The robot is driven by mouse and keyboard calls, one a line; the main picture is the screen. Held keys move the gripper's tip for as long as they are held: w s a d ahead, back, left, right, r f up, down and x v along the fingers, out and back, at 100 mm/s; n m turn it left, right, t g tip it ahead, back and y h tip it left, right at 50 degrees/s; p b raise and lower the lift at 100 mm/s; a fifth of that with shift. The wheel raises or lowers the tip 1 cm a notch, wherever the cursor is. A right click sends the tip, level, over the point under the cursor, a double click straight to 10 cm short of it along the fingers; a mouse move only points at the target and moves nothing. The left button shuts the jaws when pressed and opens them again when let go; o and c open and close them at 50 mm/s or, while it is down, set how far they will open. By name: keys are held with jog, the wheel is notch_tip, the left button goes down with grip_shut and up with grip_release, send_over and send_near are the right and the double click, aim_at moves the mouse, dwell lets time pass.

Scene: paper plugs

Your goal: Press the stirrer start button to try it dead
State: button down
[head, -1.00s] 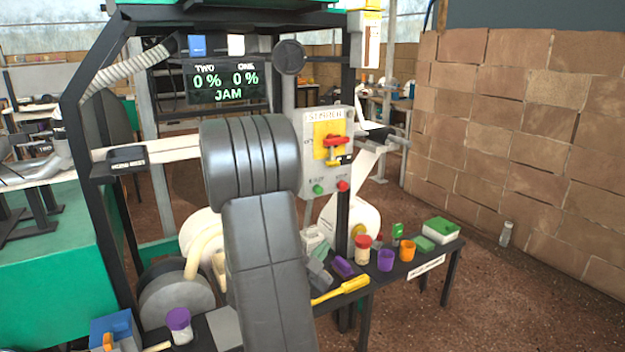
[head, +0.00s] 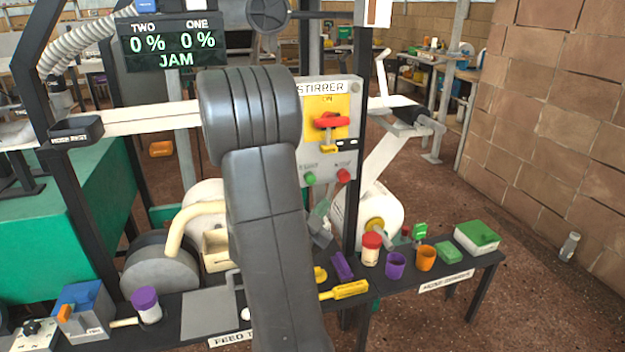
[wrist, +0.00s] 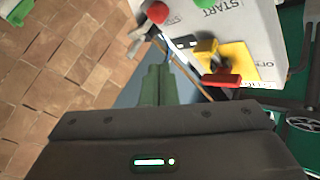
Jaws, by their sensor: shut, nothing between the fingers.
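The grey stirrer panel (head: 316,86) stands right of my arm in the head view. Its green start button (head: 310,179) is at the lower left, beside a red stop button (head: 344,176). Above them a red handle (head: 331,120) lies across a yellow plate, with a yellow piece (head: 329,149) below it.
A display (head: 173,42) reads 0 %, 0 % and JAM. The dark bench (head: 395,290) below the panel carries cups, a yellow tool (head: 344,290) and a green-lidded box (head: 477,237). A block wall (head: 545,110) stands right; floor between is mostly clear.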

aim_at(310, 179)
jog(key=w+a+p, duration=0.2)
jog(key=w, duration=0.6)
jog(key=shift+w+a, duration=0.2)
jog(key=shift+a, duration=0.15)
dwell(2.0)
jog(key=shift+w+a+b, duration=0.1)
jog(key=shift+w+b, duration=0.2)
jog(key=shift+w, duration=0.1)
jog(key=shift+w+a, duration=0.15)
jog(key=shift+w, duration=0.3)
dwell(0.7)
jog(key=shift+s, duration=0.1)
jog(key=shift+s+d+b, duration=0.25)
jog(key=shift+s+b, duration=0.35)
jog(key=shift+s, duration=0.15)
